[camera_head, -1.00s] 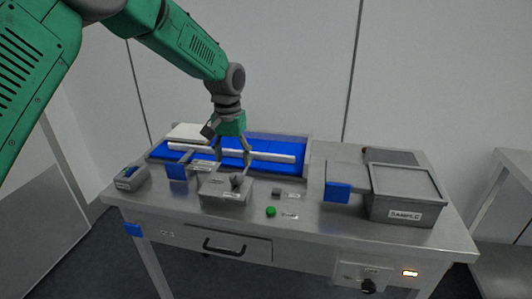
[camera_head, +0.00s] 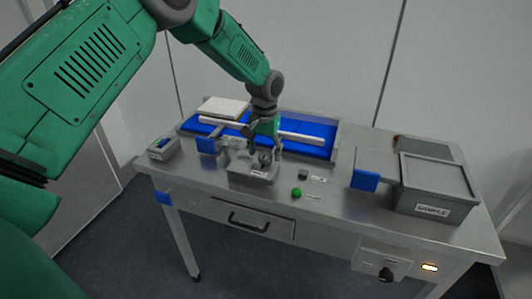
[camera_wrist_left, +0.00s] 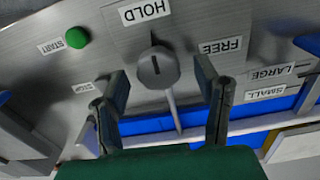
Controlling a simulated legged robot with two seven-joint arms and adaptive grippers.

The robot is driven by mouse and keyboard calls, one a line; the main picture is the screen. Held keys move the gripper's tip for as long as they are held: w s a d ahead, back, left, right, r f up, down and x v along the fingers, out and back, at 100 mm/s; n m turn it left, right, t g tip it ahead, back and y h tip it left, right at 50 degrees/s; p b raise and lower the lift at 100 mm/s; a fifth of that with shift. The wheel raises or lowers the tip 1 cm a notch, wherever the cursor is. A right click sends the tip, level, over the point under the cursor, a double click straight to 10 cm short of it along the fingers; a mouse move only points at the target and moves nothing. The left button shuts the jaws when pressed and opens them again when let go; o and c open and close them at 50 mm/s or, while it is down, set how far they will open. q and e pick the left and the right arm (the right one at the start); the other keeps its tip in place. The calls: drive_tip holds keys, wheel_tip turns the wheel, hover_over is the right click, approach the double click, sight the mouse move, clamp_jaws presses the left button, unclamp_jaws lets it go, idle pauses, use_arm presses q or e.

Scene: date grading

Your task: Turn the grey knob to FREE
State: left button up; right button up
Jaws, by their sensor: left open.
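The grey knob (camera_head: 265,159) sits on a small grey box (camera_head: 251,175) near the table's front edge. In the wrist view the round knob (camera_wrist_left: 158,70) has a dark slot, which points roughly toward the HOLD label (camera_wrist_left: 145,12). The FREE label (camera_wrist_left: 220,47) is to the right of the knob in that view. My left gripper (camera_head: 264,151) is just over the box. Its open fingers (camera_wrist_left: 161,88) stand on either side of the knob, with gaps visible. Whether a fingertip touches it I cannot tell. My right gripper is out of view.
A blue belt (camera_head: 310,130) with a white bar (camera_head: 300,137) runs behind. The SAMPLE bin (camera_head: 436,209) is at the right. A black dial (camera_head: 386,274) is on the table's front.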

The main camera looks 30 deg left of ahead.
use_arm(q)
drive_tip(key=shift+a+f, duration=0.15)
drive_tip(key=shift+f, duration=0.35)
drive_tip(key=shift+d, duration=0.2)
drive_tip(key=shift+c, duration=0.5)
drive_tip(key=shift+d+r, duration=0.1)
drive_tip(key=shift+d, duration=0.05)
drive_tip(key=c, duration=1.1)
drive_tip(key=shift+o, duration=0.3)
